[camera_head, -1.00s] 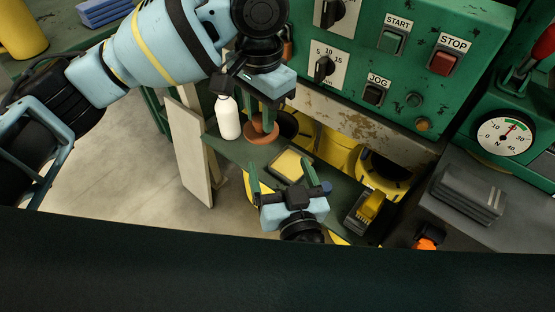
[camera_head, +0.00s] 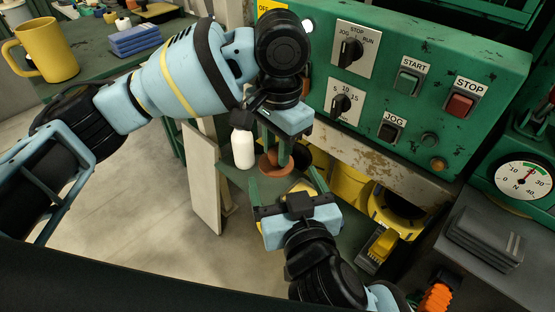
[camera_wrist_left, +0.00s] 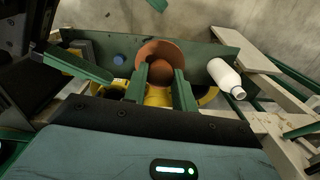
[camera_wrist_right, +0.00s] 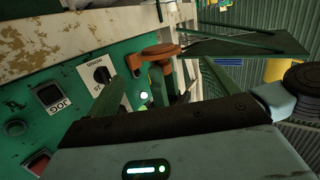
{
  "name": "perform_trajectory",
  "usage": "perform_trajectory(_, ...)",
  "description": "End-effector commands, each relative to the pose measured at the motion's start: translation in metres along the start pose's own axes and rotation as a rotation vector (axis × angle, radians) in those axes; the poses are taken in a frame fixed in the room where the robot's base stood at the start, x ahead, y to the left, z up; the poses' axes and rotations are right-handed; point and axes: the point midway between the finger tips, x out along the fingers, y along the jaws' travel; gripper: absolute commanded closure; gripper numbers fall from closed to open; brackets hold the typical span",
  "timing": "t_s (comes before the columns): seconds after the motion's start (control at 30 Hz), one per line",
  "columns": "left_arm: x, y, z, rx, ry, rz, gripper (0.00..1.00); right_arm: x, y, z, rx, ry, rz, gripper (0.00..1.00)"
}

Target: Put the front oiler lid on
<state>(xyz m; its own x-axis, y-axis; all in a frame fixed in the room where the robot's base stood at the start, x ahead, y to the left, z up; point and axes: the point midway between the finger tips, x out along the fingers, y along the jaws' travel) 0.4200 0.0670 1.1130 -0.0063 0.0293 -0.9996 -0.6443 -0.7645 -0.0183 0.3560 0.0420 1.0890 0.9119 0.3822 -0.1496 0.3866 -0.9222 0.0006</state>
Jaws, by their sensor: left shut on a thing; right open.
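A terracotta-brown round piece (camera_head: 271,164) with a wide disc sits at the green shelf; it also shows in the left wrist view (camera_wrist_left: 164,50) and in the right wrist view (camera_wrist_right: 152,54). I cannot tell lid from oiler body on it. My left gripper (camera_head: 279,150) points down and is shut on this brown piece, its fingers hiding part of it. My right gripper (camera_head: 287,182) is open just in front of and below the left one, its fingers spread and nothing clearly between them. A white bottle (camera_head: 243,150) stands upright left of the brown piece.
The green control panel (camera_head: 430,75) rises close behind and right of both grippers. A yellow-and-dark object (camera_head: 380,246) lies right of my right gripper. A pale board (camera_head: 205,180) stands at left. A yellow mug (camera_head: 45,50) and blue cloths (camera_head: 134,40) are on the far bench.

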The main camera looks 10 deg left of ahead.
Motion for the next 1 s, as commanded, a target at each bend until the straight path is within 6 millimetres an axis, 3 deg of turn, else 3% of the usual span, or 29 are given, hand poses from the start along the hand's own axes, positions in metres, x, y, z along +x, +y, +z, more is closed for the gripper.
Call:
perform_trajectory(0.3,0.0,0.0,0.0,0.0,0.0,0.0,0.95,0.054,0.0,0.0,0.002,0.0,0.001,0.13)
perform_trajectory(0.5,0.0,0.0,0.0,0.0,0.0,0.0,0.95,0.078,0.0,0.0,0.001,0.0,0.001,0.13)
perform_trajectory(0.97,0.0,0.0,0.0,0.0,0.0,0.0,0.95,0.088,0.0,0.0,0.001,0.001,0.0,0.13)
perform_trajectory(1.0,0.0,0.0,0.0,0.0,0.0,0.0,0.95,0.088,0.0,0.0,0.001,0.001,0.0,0.17)
